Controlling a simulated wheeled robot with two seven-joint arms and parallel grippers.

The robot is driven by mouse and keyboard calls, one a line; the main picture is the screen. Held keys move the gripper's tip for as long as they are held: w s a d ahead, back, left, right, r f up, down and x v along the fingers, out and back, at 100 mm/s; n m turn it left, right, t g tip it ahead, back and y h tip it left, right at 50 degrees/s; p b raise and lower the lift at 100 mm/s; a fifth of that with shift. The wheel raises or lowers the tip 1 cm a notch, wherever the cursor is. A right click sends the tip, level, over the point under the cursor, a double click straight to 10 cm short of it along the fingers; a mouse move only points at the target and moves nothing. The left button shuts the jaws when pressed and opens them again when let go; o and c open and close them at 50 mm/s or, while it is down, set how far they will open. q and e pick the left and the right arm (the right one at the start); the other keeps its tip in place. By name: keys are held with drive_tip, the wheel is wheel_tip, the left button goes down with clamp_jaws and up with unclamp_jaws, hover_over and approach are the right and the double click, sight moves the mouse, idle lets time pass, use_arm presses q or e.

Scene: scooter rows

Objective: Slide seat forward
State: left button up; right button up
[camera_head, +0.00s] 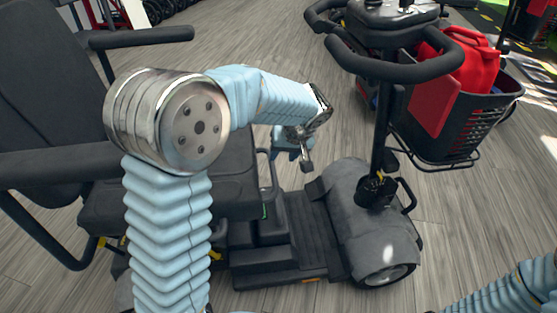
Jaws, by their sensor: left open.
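The scooter's dark grey seat (225,180) is on the left, with its backrest (40,75) and two black armrests (140,37). My left arm crosses in front and hides much of the seat base. My left gripper (300,152) is open, just beyond the front right edge of the seat and above the footwell. I cannot tell whether it touches anything. A thin metal bar (267,178) stands beside the seat's front, below the gripper. My right arm shows only at the lower right corner; its gripper is out of view.
The tiller with looped handlebars (395,70) rises right of the gripper. A black basket (455,130) holding red items (465,60) hangs in front of it. The grey front cover (370,225) and floorboard (305,235) lie below. Wood floor is free at right.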

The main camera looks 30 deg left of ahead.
use_arm(q)
drive_tip(key=v, duration=0.5)
drive_tip(key=shift+d+r+p, duration=0.15)
drive_tip(key=shift+r+p, duration=0.1)
drive_tip(key=shift+p, duration=0.05)
